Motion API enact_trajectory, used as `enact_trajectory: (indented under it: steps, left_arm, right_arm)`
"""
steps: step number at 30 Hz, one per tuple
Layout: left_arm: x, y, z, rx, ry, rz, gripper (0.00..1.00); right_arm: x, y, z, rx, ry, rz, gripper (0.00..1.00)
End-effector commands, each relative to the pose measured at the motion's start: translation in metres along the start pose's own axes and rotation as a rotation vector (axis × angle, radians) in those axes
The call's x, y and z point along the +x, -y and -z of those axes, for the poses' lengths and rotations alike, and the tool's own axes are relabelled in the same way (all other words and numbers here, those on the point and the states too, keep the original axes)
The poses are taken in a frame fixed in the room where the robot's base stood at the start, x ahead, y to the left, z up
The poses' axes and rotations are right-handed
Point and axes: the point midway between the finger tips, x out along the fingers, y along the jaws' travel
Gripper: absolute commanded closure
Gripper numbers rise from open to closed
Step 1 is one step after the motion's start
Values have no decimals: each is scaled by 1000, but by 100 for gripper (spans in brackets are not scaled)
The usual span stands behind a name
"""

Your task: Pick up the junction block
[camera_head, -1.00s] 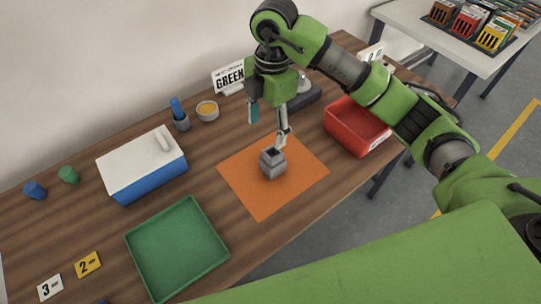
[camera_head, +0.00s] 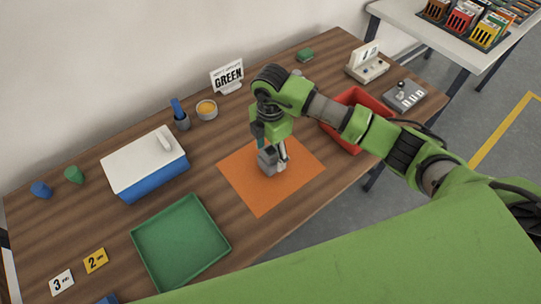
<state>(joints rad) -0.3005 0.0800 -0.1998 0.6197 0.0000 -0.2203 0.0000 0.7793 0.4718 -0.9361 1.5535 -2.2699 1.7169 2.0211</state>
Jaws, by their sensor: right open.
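The grey junction block (camera_head: 267,163) sits on the orange mat (camera_head: 260,202) in the head view. My right gripper (camera_head: 273,156) points down at the block, with its fingers low and open. One finger shows at the block's right side. The other finger and part of the block are hidden or overlap in the view, so I cannot tell whether the fingers touch the block. My left gripper is not in view.
A green tray (camera_head: 222,245) lies at front left of the mat, and a blue box with a white lid (camera_head: 150,187) stands behind it. A red bin (camera_head: 351,148) stands right of the mat, partly behind my arm. A GREEN sign (camera_head: 228,77) stands at the back.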

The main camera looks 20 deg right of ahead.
Motion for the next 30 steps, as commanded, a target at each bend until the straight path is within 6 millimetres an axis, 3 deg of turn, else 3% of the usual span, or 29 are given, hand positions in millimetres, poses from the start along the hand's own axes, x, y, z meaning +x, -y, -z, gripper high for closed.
enact_trajectory:
  steps: [10, 15, 16, 30]
  left_arm:
    - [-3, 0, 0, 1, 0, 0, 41]
    - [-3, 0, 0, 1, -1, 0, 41]
    - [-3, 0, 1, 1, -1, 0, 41]
    - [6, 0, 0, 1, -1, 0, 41]
  right_arm:
    - [12, 0, 0, -1, 0, -1, 40]
    - [11, 0, 0, -1, -1, 0, 84]
    - [11, 0, 0, -1, 0, 0, 88]
    - [3, -1, 0, -1, 0, -4, 88]
